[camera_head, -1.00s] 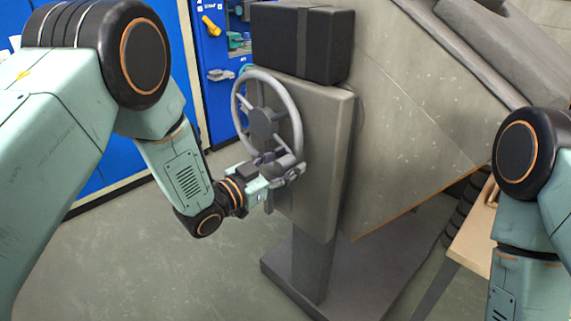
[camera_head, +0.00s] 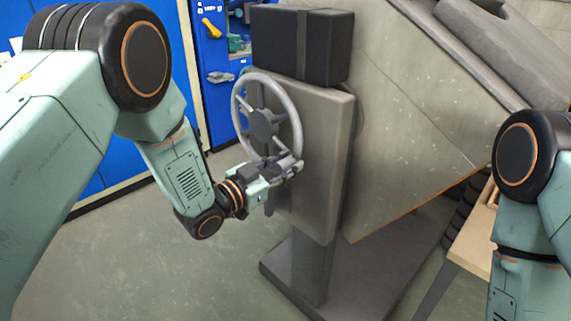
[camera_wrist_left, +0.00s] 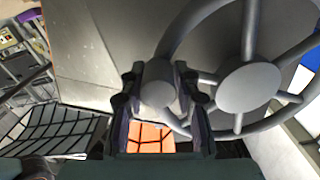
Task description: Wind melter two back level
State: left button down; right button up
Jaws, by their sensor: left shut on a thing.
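A grey handwheel (camera_head: 293,102) with a round hub and spokes is mounted on the face of a grey pedestal. It also shows in the left wrist view (camera_wrist_left: 248,86). My left gripper (camera_head: 284,170) is at the lower part of the wheel's rim, and its fingers (camera_wrist_left: 160,95) are shut around a round grey knob (camera_wrist_left: 157,92) on the rim. The melter's large grey body (camera_head: 420,120) stands tilted behind the pedestal, its lower edge sloping up to the right. No number label is readable. My right arm shows at the right edge, its gripper out of view.
A black box (camera_head: 325,45) sits on top of the pedestal (camera_head: 318,150). Its base plate (camera_head: 345,285) spreads on the floor. Blue cabinets (camera_head: 215,90) stand behind at the left. A wooden table (camera_head: 475,235) is at the right. The floor at front left is clear.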

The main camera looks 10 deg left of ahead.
aim_at(250, 79)
pick_arm(q)
jog(key=shift+s+d, duration=0.1)
